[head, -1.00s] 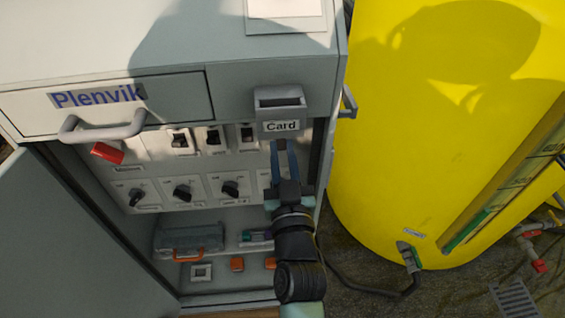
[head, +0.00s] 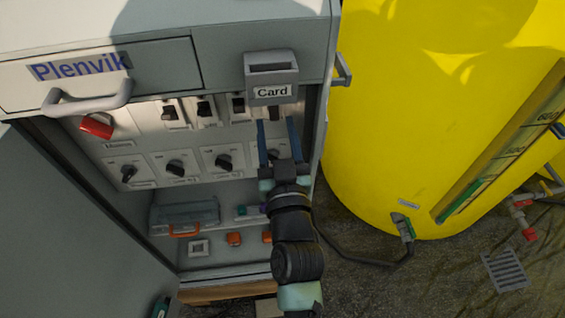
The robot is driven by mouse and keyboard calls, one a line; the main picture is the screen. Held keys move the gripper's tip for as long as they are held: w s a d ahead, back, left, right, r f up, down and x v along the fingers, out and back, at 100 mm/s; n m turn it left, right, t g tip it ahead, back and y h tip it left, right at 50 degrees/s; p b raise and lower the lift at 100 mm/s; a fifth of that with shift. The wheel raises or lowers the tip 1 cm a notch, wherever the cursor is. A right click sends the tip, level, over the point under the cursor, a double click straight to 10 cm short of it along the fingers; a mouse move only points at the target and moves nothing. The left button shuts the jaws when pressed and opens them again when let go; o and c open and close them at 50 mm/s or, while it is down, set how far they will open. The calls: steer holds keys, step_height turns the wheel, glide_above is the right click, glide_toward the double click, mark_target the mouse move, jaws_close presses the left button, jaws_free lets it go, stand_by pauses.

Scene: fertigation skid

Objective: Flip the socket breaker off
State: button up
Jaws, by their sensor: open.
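A row of breakers with black levers runs along the top of the open cabinet's panel. The left one (head: 170,112), the middle one (head: 205,108) and the right one (head: 238,106) show. Their small labels are too small to read, so I cannot tell which is the socket breaker. Another breaker position to the right is partly hidden behind my gripper and the card holder. My gripper (head: 279,124) is open, its two blue fingers apart and pointing up at the panel just below the card holder. I cannot tell if the fingers touch anything.
The card holder (head: 271,75) juts out above my gripper. A red rotary handle (head: 97,126) and several black knobs (head: 223,162) sit on the panel. A grey toolbox (head: 185,213) lies below. The cabinet door (head: 60,230) stands open at left; a yellow tank (head: 420,130) stands at right.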

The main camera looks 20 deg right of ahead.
steer(key=b+v, duration=0.2)
steer(key=v, duration=0.9)
steer(key=shift+s+f, duration=0.1)
steer(key=shift+s, duration=0.1)
